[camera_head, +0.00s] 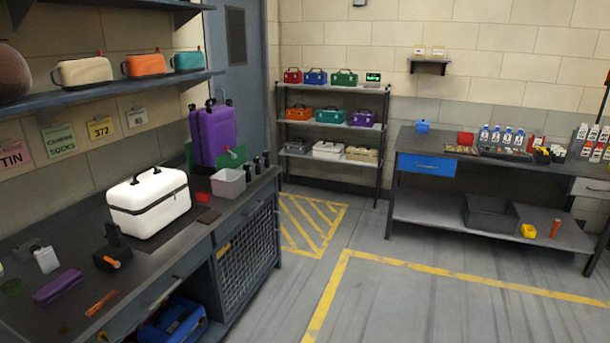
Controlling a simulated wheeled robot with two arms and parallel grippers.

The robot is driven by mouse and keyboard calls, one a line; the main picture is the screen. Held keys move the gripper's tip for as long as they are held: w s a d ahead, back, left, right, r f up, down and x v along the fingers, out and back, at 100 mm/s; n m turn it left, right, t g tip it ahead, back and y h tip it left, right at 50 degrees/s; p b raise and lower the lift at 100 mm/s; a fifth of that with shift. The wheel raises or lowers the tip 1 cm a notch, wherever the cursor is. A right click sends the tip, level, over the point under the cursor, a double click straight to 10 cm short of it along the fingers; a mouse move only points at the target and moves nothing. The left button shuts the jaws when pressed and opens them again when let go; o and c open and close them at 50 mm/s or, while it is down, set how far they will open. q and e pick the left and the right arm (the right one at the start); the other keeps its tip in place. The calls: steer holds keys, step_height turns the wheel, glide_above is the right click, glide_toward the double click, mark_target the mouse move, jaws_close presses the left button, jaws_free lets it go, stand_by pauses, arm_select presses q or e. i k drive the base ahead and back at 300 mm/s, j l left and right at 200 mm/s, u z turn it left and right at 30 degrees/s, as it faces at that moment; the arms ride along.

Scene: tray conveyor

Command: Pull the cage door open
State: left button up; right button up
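The cage door (248,258) is a dark wire-mesh panel under the right end of the left workbench. It looks flush with the bench front, as if shut. A small orange-yellow spot (223,251) shows near its upper left edge; I cannot tell if it is a latch or a tag. What lies behind the mesh is too dark to make out. Neither of my grippers is in view.
The left workbench (75,262) bears a white case (149,203), a purple case (213,133) and a grey bin (229,182). A blue case (174,324) sits beneath it. The floor (300,272) before the cage door is clear.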

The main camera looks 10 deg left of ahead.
mark_target(225, 318)
steer(key=i+l+u, duration=0.65)
steer(key=i+l, duration=0.2)
steer(key=i+l+u, duration=0.35)
steer(key=l, duration=0.3)
steer(key=i+l+u, duration=0.15)
steer(key=i+l, duration=0.15)
steer(key=i+l+u, duration=0.15)
steer(key=i+l, duration=0.25)
steer(key=i+l+u, duration=0.1)
steer(key=i+l, duration=0.3)
steer(key=i+l+u, duration=0.15)
steer(key=i+l, duration=0.3)
steer(key=i+l+u, duration=0.15)
steer(key=i+l, duration=0.2)
steer(key=l, duration=0.15)
steer(key=i+l+u, duration=0.15)
steer(key=i+l, duration=0.15)
steer(key=l, duration=0.2)
